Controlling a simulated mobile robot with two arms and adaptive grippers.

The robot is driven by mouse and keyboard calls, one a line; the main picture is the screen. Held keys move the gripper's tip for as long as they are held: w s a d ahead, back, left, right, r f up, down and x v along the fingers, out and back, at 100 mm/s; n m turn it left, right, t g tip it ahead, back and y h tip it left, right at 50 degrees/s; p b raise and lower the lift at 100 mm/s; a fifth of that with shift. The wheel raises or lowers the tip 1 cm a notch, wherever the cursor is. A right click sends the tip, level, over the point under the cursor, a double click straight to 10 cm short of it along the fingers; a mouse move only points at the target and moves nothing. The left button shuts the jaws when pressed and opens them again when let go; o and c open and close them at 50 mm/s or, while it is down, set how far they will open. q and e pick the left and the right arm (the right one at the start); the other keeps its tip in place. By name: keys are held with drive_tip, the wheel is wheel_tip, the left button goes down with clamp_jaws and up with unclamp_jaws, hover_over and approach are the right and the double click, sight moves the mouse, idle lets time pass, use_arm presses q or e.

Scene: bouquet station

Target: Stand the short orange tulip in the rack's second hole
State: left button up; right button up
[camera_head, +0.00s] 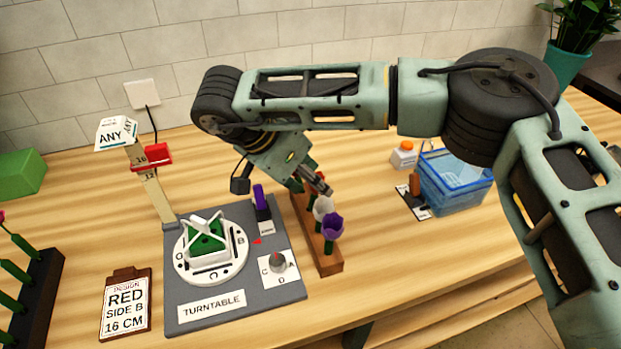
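A brown wooden rack (328,265) stands right of the turntable. A white tulip (322,206) and a purple tulip (332,225) are upright at its near part. My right gripper (319,186) points down over the rack's far part, close behind the white tulip. Its fingers are small and partly overlapped, so I cannot tell whether they are open or shut. A small red-orange patch (321,176) shows beside the fingers. I cannot tell whether it is the orange tulip. The far holes are hidden behind the gripper. My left gripper is not in view.
The grey turntable base (215,308) carries a white disc with a green block. A design card (126,306) reads RED SIDE B 16 CM. A dark stem holder (42,295) is at the left edge. A blue-rimmed clear bin (455,190) and an orange-capped bottle (403,157) stand right.

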drive_tip(key=shift+a+r, duration=0.1)
drive_tip(key=shift+r, duration=0.05)
drive_tip(key=p+v, duration=0.3)
drive_tip(key=v, duration=0.3)
idle(1.3)
drive_tip(key=shift+o, duration=0.5)
drive_tip(key=o, duration=0.5)
drive_tip(key=shift+c, duration=0.2)
drive_tip(key=shift+r, duration=0.1)
